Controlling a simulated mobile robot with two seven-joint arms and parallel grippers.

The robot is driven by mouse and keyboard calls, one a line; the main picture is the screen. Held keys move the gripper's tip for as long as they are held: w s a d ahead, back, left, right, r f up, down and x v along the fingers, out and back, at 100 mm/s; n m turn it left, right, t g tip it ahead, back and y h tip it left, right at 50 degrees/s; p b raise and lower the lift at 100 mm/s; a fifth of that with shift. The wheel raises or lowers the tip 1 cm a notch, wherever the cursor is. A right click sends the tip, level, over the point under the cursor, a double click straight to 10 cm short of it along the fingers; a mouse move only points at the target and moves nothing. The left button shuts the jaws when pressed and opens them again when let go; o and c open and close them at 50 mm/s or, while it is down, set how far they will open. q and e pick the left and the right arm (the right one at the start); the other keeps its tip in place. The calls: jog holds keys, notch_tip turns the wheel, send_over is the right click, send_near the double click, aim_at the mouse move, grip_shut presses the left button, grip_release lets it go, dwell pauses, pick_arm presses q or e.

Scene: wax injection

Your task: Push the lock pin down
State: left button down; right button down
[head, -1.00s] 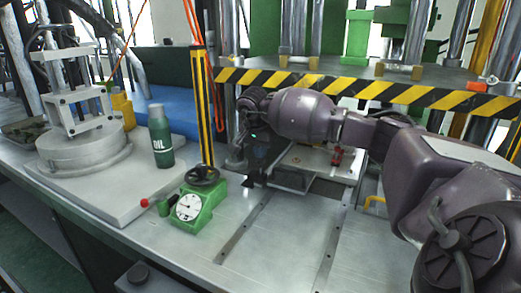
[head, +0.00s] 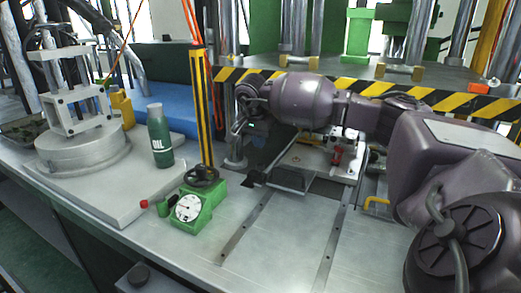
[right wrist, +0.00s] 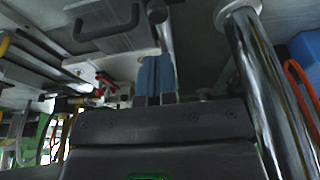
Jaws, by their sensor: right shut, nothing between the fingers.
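My right arm reaches in from the right under the striped press edge. My right gripper (head: 252,180) is dark, points down and is partly lost in shadow beside the left edge of the metal mold plate (head: 292,180). In the right wrist view its blue fingertips (right wrist: 155,76) are together, with nothing between them. A small red part (head: 337,156) stands on the right side of the plate, apart from the gripper. I cannot tell for sure which part is the lock pin. My left gripper is not in view.
A black-yellow striped press edge (head: 365,88) hangs over the arm. A yellow-black post (head: 202,110), a green gauge (head: 195,205) and an oil bottle (head: 160,137) stand to the left. A yellow handle (head: 375,201) is at the right.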

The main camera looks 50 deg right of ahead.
jog(key=v, duration=0.8)
jog(key=shift+s+a+f, duration=0.1)
jog(key=shift+a, duration=0.05)
dwell(0.4)
